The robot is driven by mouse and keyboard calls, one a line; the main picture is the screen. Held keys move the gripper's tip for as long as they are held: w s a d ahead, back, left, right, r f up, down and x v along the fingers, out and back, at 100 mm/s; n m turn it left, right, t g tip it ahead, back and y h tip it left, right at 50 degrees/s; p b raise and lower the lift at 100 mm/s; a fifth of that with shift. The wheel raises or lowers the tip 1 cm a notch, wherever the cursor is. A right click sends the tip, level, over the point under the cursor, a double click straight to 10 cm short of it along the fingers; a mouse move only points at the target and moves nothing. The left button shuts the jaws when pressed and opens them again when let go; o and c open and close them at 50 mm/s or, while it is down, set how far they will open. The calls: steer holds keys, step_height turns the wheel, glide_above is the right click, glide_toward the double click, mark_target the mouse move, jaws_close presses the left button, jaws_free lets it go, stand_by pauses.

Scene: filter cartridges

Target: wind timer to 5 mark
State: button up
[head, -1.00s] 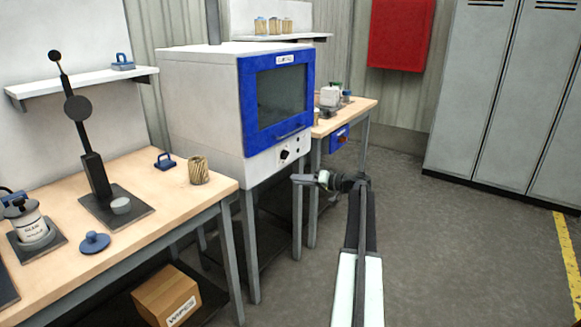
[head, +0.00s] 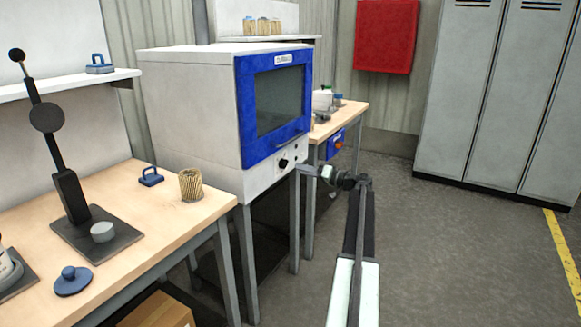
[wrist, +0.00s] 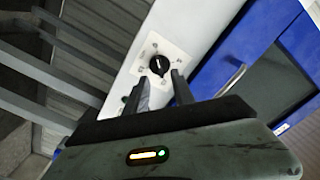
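The timer knob (wrist: 159,65) is black with a pale pointer line, on a white dial plate (wrist: 150,50) with small marks around it. The marks are too small to read. In the head view the timer knob (head: 283,164) sits on the front panel of the oven (head: 190,110), below its blue door. My gripper (wrist: 160,83) is open and empty in the wrist view, its two fingers apart just short of the knob. In the head view my gripper (head: 306,169) is right of the knob, small and partly unclear.
The blue oven door (head: 243,120) is closed and has a handle (wrist: 232,80). A wooden workbench (head: 150,220) with a press stands at left. Another bench (head: 345,112) stands behind the oven. Open floor (head: 450,260) lies to the right.

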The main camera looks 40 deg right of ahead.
mark_target(284, 164)
steer(key=x, duration=0.6)
steer(key=shift+w, duration=0.2)
jaws_close()
steer(key=shift+s, duration=0.1)
steer(key=shift+m, duration=0.3)
steer(key=m, duration=1.8)
steer(key=shift+m, duration=0.5)
